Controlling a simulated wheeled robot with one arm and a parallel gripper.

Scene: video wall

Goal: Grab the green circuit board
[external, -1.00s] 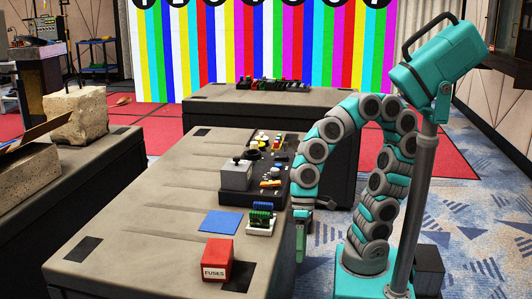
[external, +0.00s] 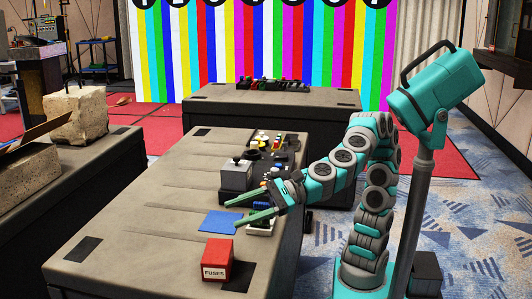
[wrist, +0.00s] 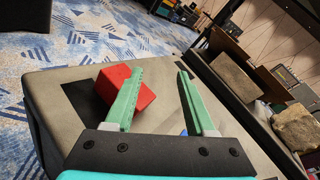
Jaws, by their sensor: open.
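My gripper (external: 230,214) is open and empty above the grey table, its two green fingers apart and pointing left over the blue mat. In the wrist view my gripper (wrist: 158,74) also shows open, with nothing held between the fingers. The green circuit board is mostly hidden behind my gripper in the external view. Only part of its white base (external: 261,230) shows below the fingers, at the table's right edge. I cannot make out the board in the wrist view.
A red fuses box (external: 218,260) stands at the near end of the table. The blue mat (external: 217,221) lies flat left of the base. A grey box (external: 236,178) and several small parts stand farther back. The table's left side is clear.

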